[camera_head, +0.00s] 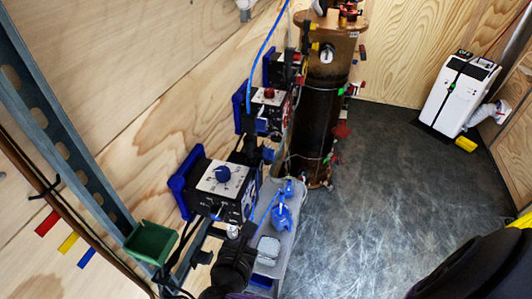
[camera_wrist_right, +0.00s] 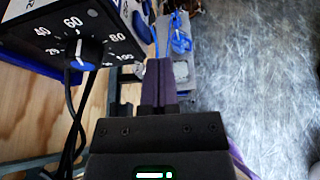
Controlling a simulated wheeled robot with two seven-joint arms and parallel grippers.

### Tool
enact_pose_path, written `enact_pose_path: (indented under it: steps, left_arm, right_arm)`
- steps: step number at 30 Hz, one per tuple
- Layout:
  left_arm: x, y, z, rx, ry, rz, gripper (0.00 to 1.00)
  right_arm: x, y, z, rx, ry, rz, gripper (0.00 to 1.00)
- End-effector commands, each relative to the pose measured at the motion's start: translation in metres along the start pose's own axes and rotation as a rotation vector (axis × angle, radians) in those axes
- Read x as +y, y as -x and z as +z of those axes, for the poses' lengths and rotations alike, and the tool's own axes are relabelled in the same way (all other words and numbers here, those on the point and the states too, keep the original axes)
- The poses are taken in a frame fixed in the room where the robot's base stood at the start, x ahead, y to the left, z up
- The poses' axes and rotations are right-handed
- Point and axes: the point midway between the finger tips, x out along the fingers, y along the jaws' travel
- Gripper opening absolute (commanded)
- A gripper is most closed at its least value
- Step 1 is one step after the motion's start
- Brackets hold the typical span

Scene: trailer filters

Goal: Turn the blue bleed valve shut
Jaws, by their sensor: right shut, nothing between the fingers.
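A blue fitting that looks like the bleed valve (camera_head: 281,215) sits on a grey tray-like plate (camera_head: 289,240). It also shows in the right wrist view (camera_wrist_right: 180,40), beyond the fingertips; its handle position is too small to tell. My right gripper (camera_head: 242,232) is beside the near edge of the plate, apart from the valve. In the right wrist view my right gripper (camera_wrist_right: 159,62) has its fingers together with nothing between them. My left gripper is not in view.
A black control box (camera_head: 222,178) with a blue dial knob (camera_wrist_right: 82,54) stands close left of the right gripper. A green bin (camera_head: 150,242) is at the lower left. A tall brown cylinder (camera_head: 322,110) stands behind.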

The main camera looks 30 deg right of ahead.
Motion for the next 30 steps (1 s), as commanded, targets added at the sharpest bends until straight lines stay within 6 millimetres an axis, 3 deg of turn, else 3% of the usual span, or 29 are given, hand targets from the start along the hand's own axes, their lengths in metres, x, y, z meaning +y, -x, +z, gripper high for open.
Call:
enact_pose_path:
  steps: [1,3,5,8,22,30]
  left_arm:
    - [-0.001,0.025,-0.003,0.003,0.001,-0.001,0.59]
    - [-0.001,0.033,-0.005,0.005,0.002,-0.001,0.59]
    - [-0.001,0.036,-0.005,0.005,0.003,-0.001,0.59]
    - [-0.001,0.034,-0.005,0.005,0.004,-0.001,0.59]
    - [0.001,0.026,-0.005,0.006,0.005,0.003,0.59]
    - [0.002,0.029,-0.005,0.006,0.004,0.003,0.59]
  right_arm:
    - [0.011,0.023,0.052,-0.091,0.033,0.0,0.0]
    - [0.014,0.043,0.088,-0.183,0.07,-0.026,0.0]
    - [0.013,0.052,0.104,-0.225,0.087,-0.046,0.0]
    - [0.011,0.051,0.11,-0.248,0.098,-0.061,0.0]
    - [0.006,-0.044,0.131,-0.246,0.099,-0.064,0.0]
    - [0.006,-0.073,0.149,-0.242,0.099,-0.061,0.0]
